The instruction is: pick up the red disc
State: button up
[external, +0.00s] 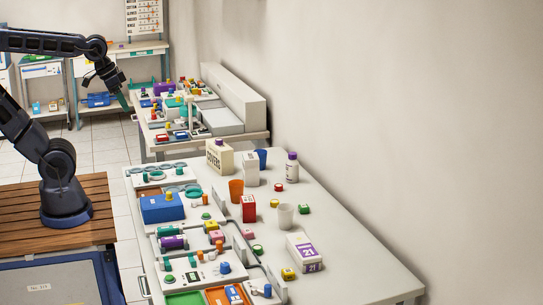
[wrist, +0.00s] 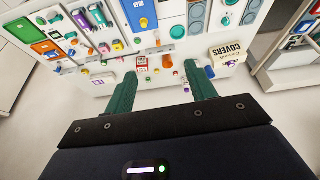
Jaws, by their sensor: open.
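A small red disc-like piece (external: 279,187) lies on the near white table, between the white bottle with a purple cap (external: 292,168) and the red and white box (external: 249,208). I cannot pick it out surely in the wrist view. My gripper (external: 124,100) hangs at the upper left in the external view, away from the disc and above the floor gap beside the tables. In the wrist view its two green fingers (wrist: 161,90) are spread apart with nothing between them.
An orange cup (external: 236,190), a blue cup (external: 262,158), a white cup (external: 285,216) and the COVERS box (external: 219,157) stand around the disc. Trays with many small parts fill the table's left side. Its right side (external: 350,240) is bare.

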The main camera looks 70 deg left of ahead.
jog(key=w+r+n+g, duration=0.15)
jog(key=w+n, duration=0.35)
jog(key=w, duration=1)
jog(key=n+g, duration=0.3)
jog(key=n, duration=1.1)
send_over(279, 185)
notch_tip(279, 185, down, 30)
jog(key=shift+s+d+f, duration=0.1)
jog(key=shift+f, duration=5.4)
jog(key=shift+c, duration=0.3)
jog(key=c, duration=1)
